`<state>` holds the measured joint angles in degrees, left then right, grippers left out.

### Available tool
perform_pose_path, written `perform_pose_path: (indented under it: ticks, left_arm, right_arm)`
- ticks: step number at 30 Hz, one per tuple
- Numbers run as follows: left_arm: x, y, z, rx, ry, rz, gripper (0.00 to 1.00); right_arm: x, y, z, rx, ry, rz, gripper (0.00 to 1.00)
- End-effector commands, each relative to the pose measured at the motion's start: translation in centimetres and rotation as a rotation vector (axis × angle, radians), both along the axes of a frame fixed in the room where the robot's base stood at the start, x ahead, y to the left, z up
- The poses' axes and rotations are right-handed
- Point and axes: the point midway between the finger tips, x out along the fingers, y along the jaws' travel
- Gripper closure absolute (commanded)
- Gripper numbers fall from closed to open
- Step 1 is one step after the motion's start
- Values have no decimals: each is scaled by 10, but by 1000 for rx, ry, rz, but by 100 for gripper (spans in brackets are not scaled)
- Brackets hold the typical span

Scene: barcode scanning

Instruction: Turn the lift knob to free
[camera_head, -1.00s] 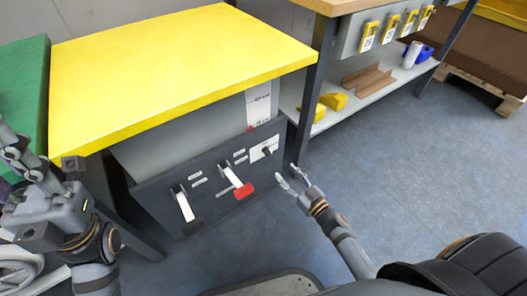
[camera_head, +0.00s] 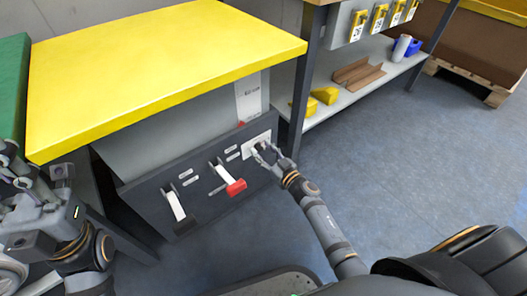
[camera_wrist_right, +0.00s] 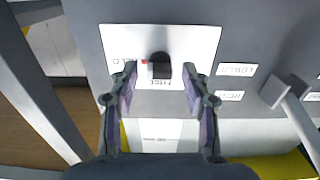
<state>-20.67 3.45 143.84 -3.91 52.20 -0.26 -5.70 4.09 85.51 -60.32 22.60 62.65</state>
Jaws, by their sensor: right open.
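The lift knob (camera_wrist_right: 160,66) is a small black knob on a white label plate (camera_wrist_right: 205,45), with a red mark at its left in the right wrist view. In the head view the plate (camera_head: 250,150) sits at the right end of the dark panel under the yellow table, and the knob is partly hidden by my gripper. My right gripper (camera_head: 266,152) is open at the plate. In the wrist view its fingers (camera_wrist_right: 160,82) stand on either side of the knob, with gaps on both sides. My left gripper (camera_head: 38,180) is at the left edge, away from the panel; its jaw state is unclear.
The dark panel (camera_head: 150,203) also carries a red-ended lever (camera_head: 234,187) and a white lever (camera_head: 175,206), left of the knob. The yellow tabletop (camera_head: 150,65) overhangs the panel. A dark table leg (camera_head: 303,85) stands close right of it. The floor (camera_head: 400,180) at right is clear.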

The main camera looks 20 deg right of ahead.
Motion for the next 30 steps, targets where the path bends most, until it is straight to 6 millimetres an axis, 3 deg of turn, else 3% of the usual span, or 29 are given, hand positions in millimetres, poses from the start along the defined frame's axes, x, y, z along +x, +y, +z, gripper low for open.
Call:
perform_pose_path:
  ticks: [1, 11, 20, 30]
  left_arm:
    - [0, 0, 0, 0, 0, 0, 72]
    - [0, 0, 0, 0, -1, 0, 72]
    - [0, 0, 2, 0, -1, -1, 72]
    - [-1, 1, 13, -5, -5, -4, 72]
  right_arm:
    - [0, 0, 0, 0, 0, 0, 56]
    - [0, 0, 0, 0, 0, 0, 100]
    - [-1, 0, 0, -28, -9, 0, 100]
    - [-1, 1, 2, -227, -81, -1, 100]
